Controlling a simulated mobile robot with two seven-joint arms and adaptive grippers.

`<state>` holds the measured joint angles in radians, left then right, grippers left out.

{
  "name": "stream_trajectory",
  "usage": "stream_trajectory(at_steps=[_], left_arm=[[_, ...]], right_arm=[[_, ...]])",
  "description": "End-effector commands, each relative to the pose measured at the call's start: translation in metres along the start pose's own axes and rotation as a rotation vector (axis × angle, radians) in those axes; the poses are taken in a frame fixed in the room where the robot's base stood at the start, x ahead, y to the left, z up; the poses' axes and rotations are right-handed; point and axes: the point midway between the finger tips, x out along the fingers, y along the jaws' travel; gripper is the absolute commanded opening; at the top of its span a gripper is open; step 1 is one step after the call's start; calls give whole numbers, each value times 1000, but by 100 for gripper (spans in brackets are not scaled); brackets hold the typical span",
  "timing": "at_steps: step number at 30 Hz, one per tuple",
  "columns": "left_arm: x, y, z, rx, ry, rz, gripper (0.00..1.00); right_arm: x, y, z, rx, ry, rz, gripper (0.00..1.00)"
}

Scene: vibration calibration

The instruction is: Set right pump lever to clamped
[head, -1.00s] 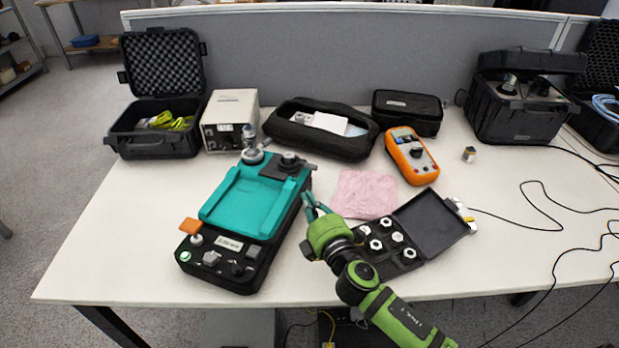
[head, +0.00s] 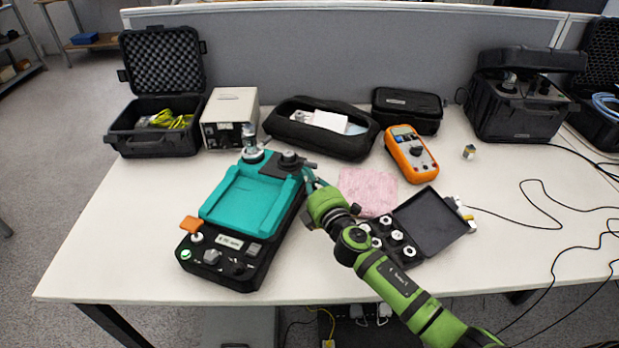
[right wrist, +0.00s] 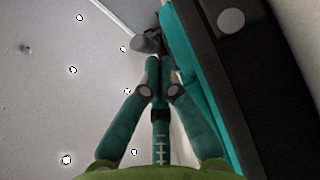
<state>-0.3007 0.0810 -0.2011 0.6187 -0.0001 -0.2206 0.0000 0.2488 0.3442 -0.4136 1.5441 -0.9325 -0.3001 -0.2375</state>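The pump unit (head: 250,200) is a black case with a teal top, lying at an angle on the left half of the table. At its far right corner a dark round knob (head: 290,159) carries a short grey lever (head: 309,164) that points right. My right gripper (head: 309,176) is just in front of the lever, beside the case's right edge. In the right wrist view the fingertips (right wrist: 158,64) are drawn together, with the lever's grey end (right wrist: 147,42) just beyond them. I cannot tell whether they touch. My left gripper is not in view.
A pink cloth (head: 368,190) and an open black box of white-topped parts (head: 432,228) lie right of the pump, close to my right arm. A black pouch (head: 320,128) and a grey instrument box (head: 230,117) stand behind it. An orange multimeter (head: 411,153) is further right.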

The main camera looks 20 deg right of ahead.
Motion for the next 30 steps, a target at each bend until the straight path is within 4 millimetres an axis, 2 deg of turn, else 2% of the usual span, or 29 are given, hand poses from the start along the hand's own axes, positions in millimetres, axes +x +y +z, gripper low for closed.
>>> stream_trajectory(at_steps=[20,30], left_arm=[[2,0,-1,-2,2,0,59],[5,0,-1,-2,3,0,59]], right_arm=[[4,0,10,0,0,1,0],[10,-1,22,-1,-2,0,0]])
